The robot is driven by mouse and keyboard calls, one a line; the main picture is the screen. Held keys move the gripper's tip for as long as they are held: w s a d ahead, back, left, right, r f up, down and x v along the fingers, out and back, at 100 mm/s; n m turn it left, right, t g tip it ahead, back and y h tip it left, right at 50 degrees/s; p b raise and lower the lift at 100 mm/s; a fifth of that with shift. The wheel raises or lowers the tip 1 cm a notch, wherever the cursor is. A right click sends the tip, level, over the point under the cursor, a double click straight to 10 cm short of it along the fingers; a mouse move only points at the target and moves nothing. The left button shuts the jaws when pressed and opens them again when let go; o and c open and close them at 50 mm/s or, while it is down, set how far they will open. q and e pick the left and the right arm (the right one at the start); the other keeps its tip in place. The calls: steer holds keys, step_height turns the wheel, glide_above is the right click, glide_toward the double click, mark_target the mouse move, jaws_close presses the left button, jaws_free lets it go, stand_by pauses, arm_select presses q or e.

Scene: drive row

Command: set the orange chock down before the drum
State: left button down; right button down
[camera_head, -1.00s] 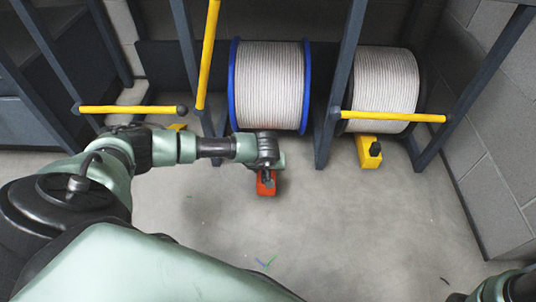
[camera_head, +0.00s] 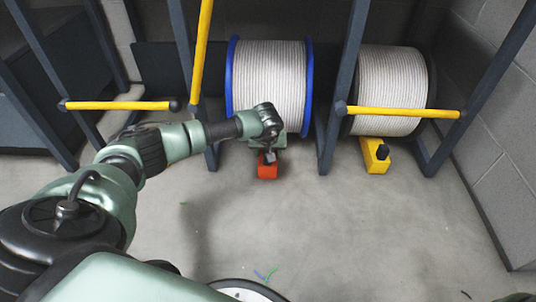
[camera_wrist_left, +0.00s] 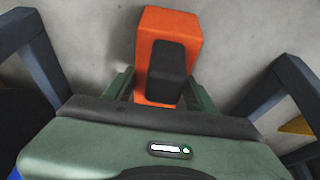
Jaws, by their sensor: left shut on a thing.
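The orange chock (camera_head: 267,171), a block with a black grip (camera_wrist_left: 168,68), is in front of the blue-flanged drum (camera_head: 269,80) in the head view. It is in line with the drum's middle, with a small gap to the drum in the picture. My left gripper (camera_head: 268,154) is shut on its black grip. In the left wrist view the two fingers stand on either side of the grip, and the orange body (camera_wrist_left: 170,24) shows beyond it. I cannot tell whether the chock touches the floor. My right gripper is not in view.
Dark posts (camera_head: 335,105) stand on both sides of the drum. A second drum (camera_head: 388,90) is at the right, with a yellow chock (camera_head: 375,157) before it. Yellow bars (camera_head: 120,105) stick out at the left and right. The floor in front is clear except for small coloured marks.

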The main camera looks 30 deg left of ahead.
arm_select(q)
steer(key=shift+c, duration=2.4)
jaws_free()
steer(key=p+v, duration=0.9)
steer(key=v, duration=0.2)
steer(key=shift+w, duration=0.1)
steer(key=shift+s+d+r+p, duration=0.1)
steer(key=shift+s+r+p, duration=0.15)
steer(key=shift+r+p, duration=0.2)
